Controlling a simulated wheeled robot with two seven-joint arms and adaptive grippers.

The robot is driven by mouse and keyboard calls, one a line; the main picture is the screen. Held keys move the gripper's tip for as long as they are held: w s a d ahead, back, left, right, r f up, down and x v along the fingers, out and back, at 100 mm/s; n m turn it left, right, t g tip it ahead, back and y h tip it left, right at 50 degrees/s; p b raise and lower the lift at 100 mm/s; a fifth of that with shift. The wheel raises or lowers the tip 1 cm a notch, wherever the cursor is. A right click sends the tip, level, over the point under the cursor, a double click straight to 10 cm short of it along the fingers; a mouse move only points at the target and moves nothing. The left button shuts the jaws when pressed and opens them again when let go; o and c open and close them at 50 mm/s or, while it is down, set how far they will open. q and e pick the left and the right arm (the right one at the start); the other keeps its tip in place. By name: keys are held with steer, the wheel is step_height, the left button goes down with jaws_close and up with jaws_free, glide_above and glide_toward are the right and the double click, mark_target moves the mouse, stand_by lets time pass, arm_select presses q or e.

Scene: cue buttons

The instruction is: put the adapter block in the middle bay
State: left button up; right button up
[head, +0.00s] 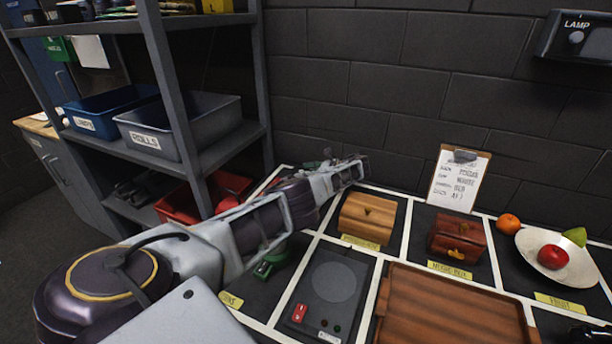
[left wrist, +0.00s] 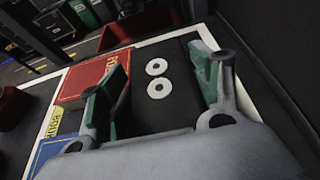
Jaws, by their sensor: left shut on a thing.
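My left arm reaches in from the left over the table, and its gripper (head: 328,168) is at the back edge by the wall, seen side-on. In the left wrist view my left gripper (left wrist: 161,62) has its green-padded fingers on either side of a black block with two white rings (left wrist: 158,110), which looks like the adapter block; it is shut on this block. In the head view the arm and gripper hide the block. The middle bay cannot be told for certain.
White tape divides the table into bays. They hold a light wooden box (head: 367,219), a dark red-brown box (head: 458,238), a panel with a red switch (head: 326,292), a brown tray (head: 455,312) and a fruit plate (head: 535,255). A clipboard (head: 457,180) leans on the wall. Shelving (head: 170,90) stands left.

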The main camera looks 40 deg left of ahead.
arm_select(q)
steer(key=o, duration=0.8)
steer(key=shift+f, duration=0.1)
steer(key=o, duration=0.5)
arm_select(e)
steer(key=shift+w+a+r, duration=0.1)
steer(key=shift+w, duration=0.15)
arm_select(q)
steer(key=shift+o, duration=0.2)
arm_select(e)
steer(key=shift+s, duration=0.15)
